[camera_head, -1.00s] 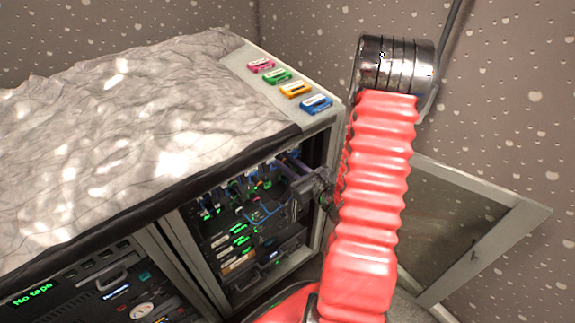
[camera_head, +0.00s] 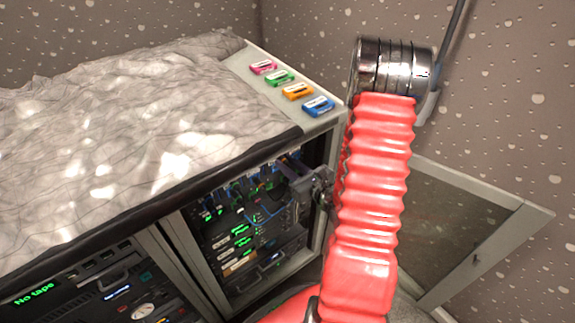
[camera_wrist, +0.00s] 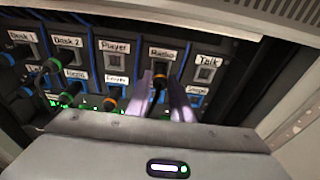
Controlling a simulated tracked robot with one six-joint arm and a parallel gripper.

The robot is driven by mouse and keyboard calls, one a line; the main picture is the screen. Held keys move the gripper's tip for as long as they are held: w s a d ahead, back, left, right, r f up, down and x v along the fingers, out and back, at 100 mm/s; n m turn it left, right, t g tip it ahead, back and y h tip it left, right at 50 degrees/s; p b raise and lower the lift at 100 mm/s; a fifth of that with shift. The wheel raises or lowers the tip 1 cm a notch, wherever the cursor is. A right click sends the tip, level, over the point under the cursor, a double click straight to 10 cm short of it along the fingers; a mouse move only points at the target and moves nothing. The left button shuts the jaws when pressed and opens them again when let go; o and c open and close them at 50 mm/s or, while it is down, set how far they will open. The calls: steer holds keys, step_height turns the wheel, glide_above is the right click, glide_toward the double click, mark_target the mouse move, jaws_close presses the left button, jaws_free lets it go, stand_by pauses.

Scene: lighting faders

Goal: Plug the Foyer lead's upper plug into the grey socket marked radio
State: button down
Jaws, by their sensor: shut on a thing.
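In the wrist view, my gripper (camera_wrist: 162,98) is shut on a black plug (camera_wrist: 160,76) with an orange ring. The plug is at the socket under the "Radio" label (camera_wrist: 163,53), its ring close to the panel; I cannot tell how deep it sits. The grey socket face is mostly hidden behind the plug. Another orange-ringed plug (camera_wrist: 110,104) is below the "Foyer" label (camera_wrist: 117,80), left of my fingers. In the head view, my gripper (camera_head: 288,170) reaches into the open cabinet, and the plug cannot be made out.
The grey sockets of Player (camera_wrist: 112,61) and Talk (camera_wrist: 204,74) flank Radio. Plugs and cables crowd the left sockets (camera_wrist: 40,70). The cabinet's open glass door (camera_head: 455,225) stands to the right. Coloured labelled pieces (camera_head: 290,90) lie on the cabinet top.

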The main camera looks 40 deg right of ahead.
steer(key=shift+w, duration=0.55)
stand_by(0.6)
steer(key=c, duration=1.5)
jaws_free()
steer(key=shift+s, duration=0.1)
